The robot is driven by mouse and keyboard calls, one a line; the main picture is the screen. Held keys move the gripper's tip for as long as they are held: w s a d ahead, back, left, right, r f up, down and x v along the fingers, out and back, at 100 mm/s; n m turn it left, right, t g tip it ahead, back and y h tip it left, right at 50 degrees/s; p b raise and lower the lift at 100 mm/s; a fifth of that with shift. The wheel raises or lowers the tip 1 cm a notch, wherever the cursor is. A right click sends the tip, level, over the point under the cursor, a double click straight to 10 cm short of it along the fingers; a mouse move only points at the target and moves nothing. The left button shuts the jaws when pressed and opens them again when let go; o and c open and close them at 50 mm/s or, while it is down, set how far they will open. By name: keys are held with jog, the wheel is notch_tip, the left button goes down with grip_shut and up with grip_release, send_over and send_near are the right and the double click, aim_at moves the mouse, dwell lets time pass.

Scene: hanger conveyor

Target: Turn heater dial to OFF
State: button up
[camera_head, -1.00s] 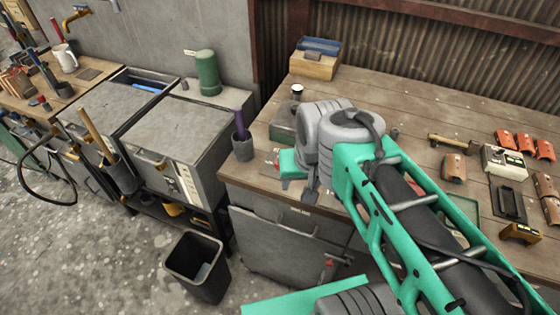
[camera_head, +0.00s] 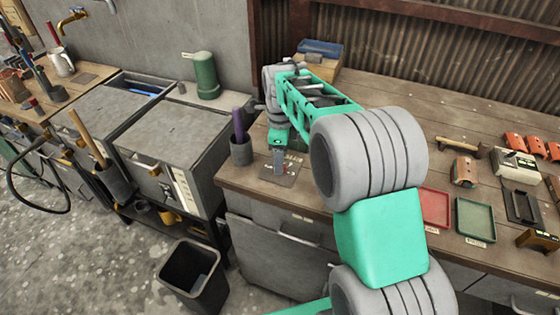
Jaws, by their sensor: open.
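I cannot clearly make out the heater dial. The grey box-shaped cabinet (camera_head: 172,137) left of the bench has a pale control strip (camera_head: 184,192) on its front right edge, but its markings are too small to read. My gripper (camera_head: 278,161) is open over the left front part of the wooden bench, pointing down. Under it lies a small dark plate (camera_head: 288,172), whose details are too small to tell. My gripper and wrist hide part of the bench behind them.
A dark cup with a purple-handled tool (camera_head: 240,151) stands close left of my gripper. A green canister (camera_head: 206,76) stands behind the cabinet. Red (camera_head: 434,208) and green (camera_head: 475,220) trays lie on the bench at right. A black bin (camera_head: 193,277) stands on the floor.

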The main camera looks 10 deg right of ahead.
jog(key=shift+f, duration=0.9)
jog(key=shift+c, duration=0.2)
grip_shut()
